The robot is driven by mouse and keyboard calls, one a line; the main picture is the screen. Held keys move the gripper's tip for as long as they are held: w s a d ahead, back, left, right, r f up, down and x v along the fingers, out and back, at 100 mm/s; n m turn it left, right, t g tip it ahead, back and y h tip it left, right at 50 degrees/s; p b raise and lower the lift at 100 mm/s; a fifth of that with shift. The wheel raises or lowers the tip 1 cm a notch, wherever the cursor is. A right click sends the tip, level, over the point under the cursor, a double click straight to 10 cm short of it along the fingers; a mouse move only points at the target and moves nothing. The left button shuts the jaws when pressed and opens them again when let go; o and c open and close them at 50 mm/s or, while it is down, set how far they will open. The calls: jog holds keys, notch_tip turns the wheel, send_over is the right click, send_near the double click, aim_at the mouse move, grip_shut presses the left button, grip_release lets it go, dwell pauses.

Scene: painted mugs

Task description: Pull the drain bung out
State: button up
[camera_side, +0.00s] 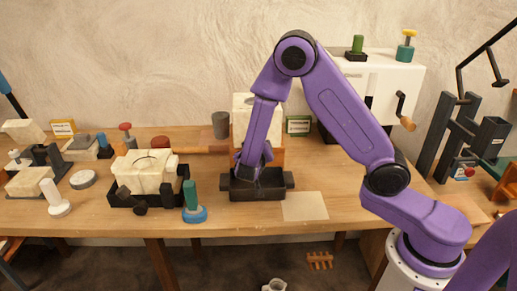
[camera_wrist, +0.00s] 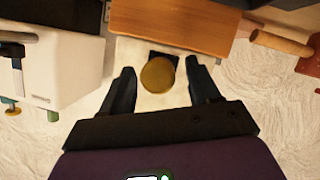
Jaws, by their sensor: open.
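A round brass-coloured knob (camera_wrist: 157,74), which looks like the drain bung, shows in the wrist view in front of a dark square opening in a pale block (camera_wrist: 140,100). My gripper (camera_wrist: 160,68) is open, with one finger on each side of the knob and visible gaps to both. The knob does not appear held. In the side view my gripper (camera_side: 256,170) points down at the black holder (camera_side: 258,192) in the middle of the bench. The knob is hidden there behind my wrist and fingers.
A white cabinet (camera_side: 385,75) with a crank stands at the back right. A black tray with a pale block (camera_side: 145,170) and a green-handled tool (camera_side: 192,205) stand to the left. A flat paper square (camera_side: 304,206) lies right of the holder, with bare bench beyond.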

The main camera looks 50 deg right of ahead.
grip_shut()
jog(key=shift+s+a, duration=0.55)
jog(key=shift+a, duration=0.05)
dwell(0.7)
jog(key=s+a, duration=0.5)
jog(key=shift+s+a, duration=0.3)
jog(key=shift+s, duration=0.05)
dwell(1.1)
